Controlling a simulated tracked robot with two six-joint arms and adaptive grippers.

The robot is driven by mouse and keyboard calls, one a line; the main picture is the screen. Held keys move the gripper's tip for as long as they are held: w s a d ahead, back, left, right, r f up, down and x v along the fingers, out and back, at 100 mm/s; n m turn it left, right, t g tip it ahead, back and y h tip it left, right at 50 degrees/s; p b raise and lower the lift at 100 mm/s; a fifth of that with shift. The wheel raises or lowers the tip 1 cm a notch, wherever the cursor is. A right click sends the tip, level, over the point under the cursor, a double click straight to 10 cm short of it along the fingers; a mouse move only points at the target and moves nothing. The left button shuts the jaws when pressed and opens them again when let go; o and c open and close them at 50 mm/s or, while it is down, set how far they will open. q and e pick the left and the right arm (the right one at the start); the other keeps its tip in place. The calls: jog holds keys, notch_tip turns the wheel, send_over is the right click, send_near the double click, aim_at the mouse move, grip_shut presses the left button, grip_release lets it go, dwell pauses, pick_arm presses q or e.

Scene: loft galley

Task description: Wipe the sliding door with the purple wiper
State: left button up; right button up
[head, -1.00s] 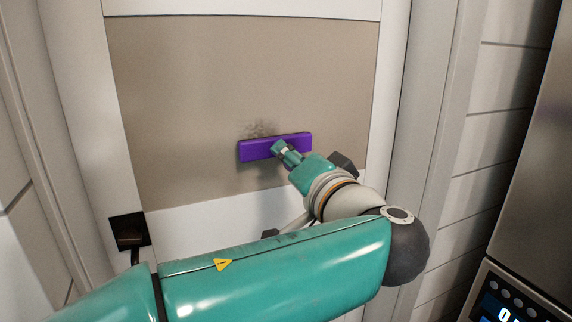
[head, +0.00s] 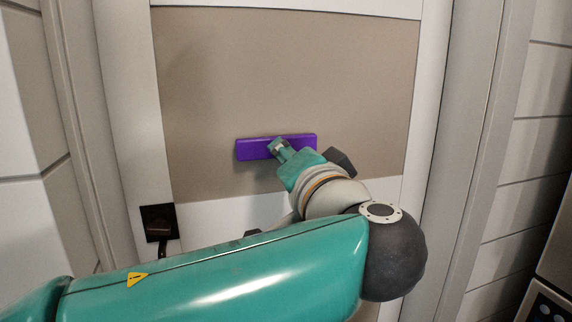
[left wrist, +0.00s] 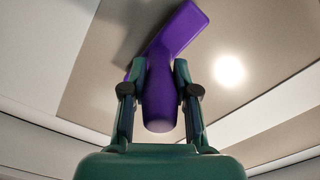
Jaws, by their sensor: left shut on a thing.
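The purple wiper (head: 247,150) lies lengthwise across the lower middle of the sliding door's beige panel (head: 300,70) in the head view. Its head looks flat against the panel. My left gripper (head: 281,149) is shut on its handle. In the left wrist view, the purple handle of the wiper (left wrist: 160,95) sits between the two fingers of my left gripper (left wrist: 160,85), and its head slants up to the right. No dark smudge shows on the visible part of the panel. The strip behind the wiper is hidden. My right gripper is in neither view.
A white frame (head: 130,110) surrounds the beige panel. White plank wall (head: 520,150) stands right of the door jamb. A metal appliance edge (head: 555,240) is at the far right.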

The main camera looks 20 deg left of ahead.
pick_arm(q)
jog(key=shift+r, duration=0.55)
jog(key=shift+w+d+p, duration=0.35)
jog(key=shift+w+d, duration=0.1)
jog(key=shift+d, duration=0.25)
jog(key=shift+w+d+p, duration=0.3)
jog(key=shift+w+d, duration=0.15)
jog(key=shift+d, duration=0.25)
jog(key=w+d+p, duration=0.5)
jog(key=d, duration=0.2)
jog(key=shift+w+d, duration=0.25)
jog(key=shift+d, duration=0.15)
jog(key=shift+w+d, duration=0.1)
jog(key=shift+d, duration=0.2)
jog(key=shift+d, duration=0.15)
